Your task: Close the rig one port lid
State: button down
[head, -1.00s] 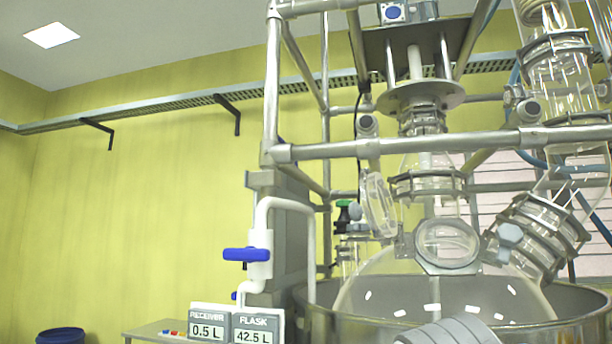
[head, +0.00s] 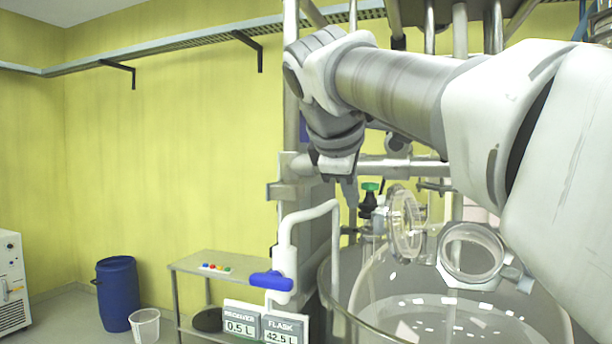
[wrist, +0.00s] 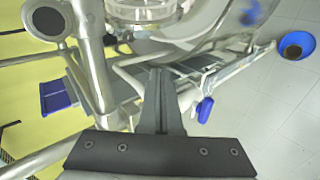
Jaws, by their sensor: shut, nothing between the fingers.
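The port lid (head: 405,222) is a clear round glass disc in a grey frame. It stands open, nearly upright, at the left side of the port ring (head: 470,255) on top of the glass vessel (head: 400,300). The ring's mouth is uncovered. My gripper (head: 350,200) points down, to the left of the lid and apart from it in the head picture. Its fingers are shut and empty, as the wrist view (wrist: 160,75) also shows. I cannot make out the lid with certainty in the wrist view.
Steel frame tubes (head: 400,165) run behind my arm. A white pipe with a blue valve handle (head: 271,281) stands left of the vessel, above two readouts (head: 262,326). A side table (head: 215,265), blue drum (head: 117,290) and white bin (head: 145,325) stand further left.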

aim_at(408, 227)
jog(key=w+d+f+p, duration=0.1)
jog(key=w+d+f, duration=0.2)
jog(key=w+d, duration=0.2)
jog(key=shift+w+d+f, duration=0.15)
jog(key=shift+w+d, duration=0.1)
jog(key=shift+w, duration=0.1)
dwell(0.4)
jog(key=shift+s+d+n, duration=0.1)
jog(key=shift+n, duration=0.2)
